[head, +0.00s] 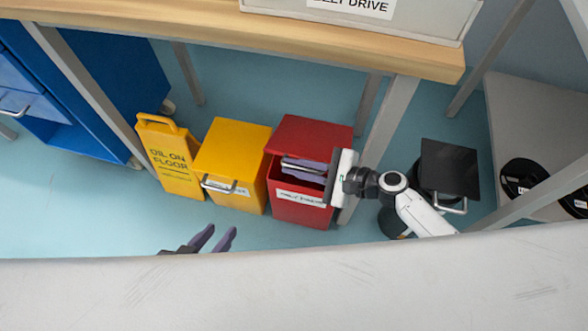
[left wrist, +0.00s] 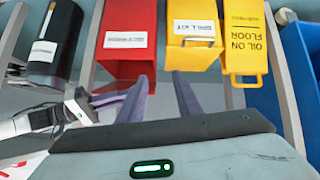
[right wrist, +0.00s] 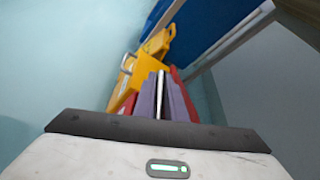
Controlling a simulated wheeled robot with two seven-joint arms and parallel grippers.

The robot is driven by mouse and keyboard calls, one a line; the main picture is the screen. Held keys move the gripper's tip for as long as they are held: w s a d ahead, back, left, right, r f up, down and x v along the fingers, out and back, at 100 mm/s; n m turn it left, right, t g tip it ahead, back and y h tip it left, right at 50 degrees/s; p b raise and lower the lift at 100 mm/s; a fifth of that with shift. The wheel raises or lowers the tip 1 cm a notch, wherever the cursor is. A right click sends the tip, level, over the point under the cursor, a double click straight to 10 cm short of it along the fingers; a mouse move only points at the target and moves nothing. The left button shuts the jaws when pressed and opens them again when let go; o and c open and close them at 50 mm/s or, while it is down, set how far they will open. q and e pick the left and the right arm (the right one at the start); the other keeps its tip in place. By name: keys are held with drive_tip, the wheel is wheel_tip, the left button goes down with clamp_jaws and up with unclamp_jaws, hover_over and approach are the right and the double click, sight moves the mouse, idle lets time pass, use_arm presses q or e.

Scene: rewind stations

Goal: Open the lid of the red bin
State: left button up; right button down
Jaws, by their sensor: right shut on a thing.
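The red bin (head: 300,211) stands on the floor under the bench, with a white label on its front. Its red lid (head: 310,134) looks tilted up a little at the front, with a darker red band below its edge. My right gripper (head: 290,165) reaches in from the right and is shut on the lid's handle. In the right wrist view, the pale handle (right wrist: 160,95) shows between its purple fingers. My left gripper (head: 217,238) is open and empty, in front of the yellow bin. The red bin also shows in the left wrist view (left wrist: 127,62), beyond the left fingers.
The yellow bin (head: 230,165) stands close left of the red bin, with a yellow floor sign (head: 170,160) beside it. A black bin (head: 448,165) is at right, behind my right arm. A bench leg (head: 385,125) stands just right of the red bin.

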use_arm(q)
drive_tip(key=shift+a+r+p, duration=0.15)
drive_tip(key=shift+r+p, duration=0.3)
drive_tip(key=shift+p, duration=0.45)
use_arm(e)
drive_tip(key=shift+w+d+r, duration=0.2)
drive_tip(key=shift+w+r, duration=0.35)
drive_tip(key=shift+r, duration=0.35)
drive_tip(key=shift+w+d+r, duration=0.15)
drive_tip(key=shift+w+r, duration=0.35)
drive_tip(key=shift+r, duration=0.35)
drive_tip(key=c, duration=1.8)
unclamp_jaws()
